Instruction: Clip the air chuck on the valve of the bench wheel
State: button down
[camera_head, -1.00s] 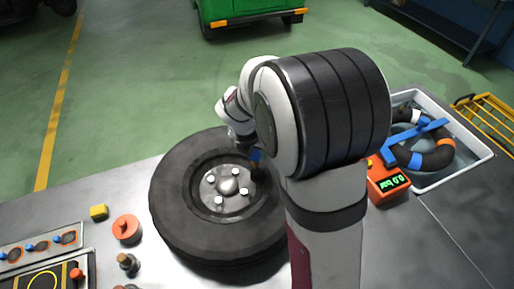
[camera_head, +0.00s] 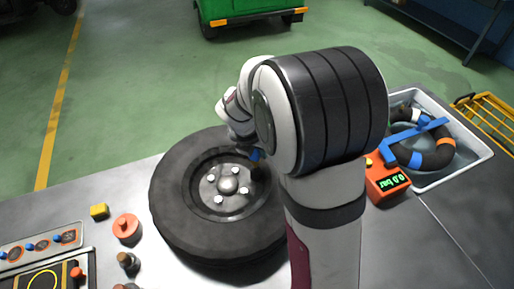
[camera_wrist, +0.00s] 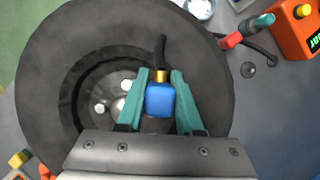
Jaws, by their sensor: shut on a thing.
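The bench wheel (camera_head: 180,215) lies flat on the bench, its hub and bright nuts facing up; it fills much of the wrist view (camera_wrist: 50,70). My gripper (camera_wrist: 160,85) is over the rim's inner edge, its teal fingers shut on a blue block with a brass collar, apparently the air chuck (camera_wrist: 160,99). A black curved tube runs from the collar toward the tyre. A blue bit of the chuck shows in the head view (camera_head: 256,154). I cannot make out the valve, nor tell whether the chuck touches it.
An orange gauge box (camera_head: 386,182) reading 0.0 stands right of the wheel. A water tub (camera_head: 470,165) holds a ring-shaped tube. Small parts and trays sit at the left.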

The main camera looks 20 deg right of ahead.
jog(key=shift+f, duration=0.95)
dwell(0.5)
dwell(0.4)
jog(key=shift+r, duration=1.35)
jog(key=shift+f, duration=1.35)
dwell(1.2)
jog(key=shift+c, duration=1.2)
grip_release()
jog(key=shift+r, duration=3.5)
